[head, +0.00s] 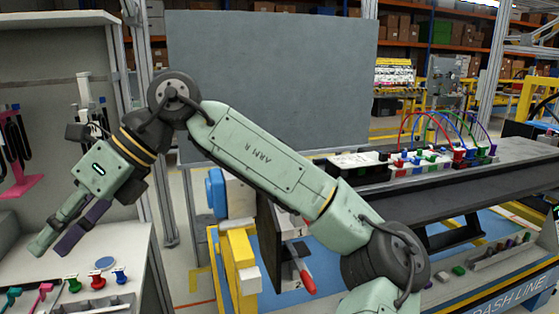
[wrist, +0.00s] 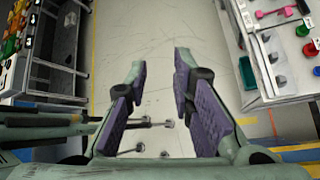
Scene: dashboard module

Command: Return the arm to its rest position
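My arm (head: 262,154) is the pale green one marked "ARM R", raised and reaching across the head view from lower right to upper left. My gripper (head: 52,246) hangs from its end at the left, fingers pointing down and to the left. In the wrist view my gripper (wrist: 158,65) has its two purple-padded fingers apart. Nothing is between them but a view of the pale floor (wrist: 158,35) below.
A pale bench (head: 120,250) with red, green and blue knobs stands at lower left, close to my gripper in the picture. A dark table (head: 450,185) with a cabled module is at right. A grey panel (head: 270,70) stands behind my arm. Dark equipment (wrist: 52,60) is left in the wrist view.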

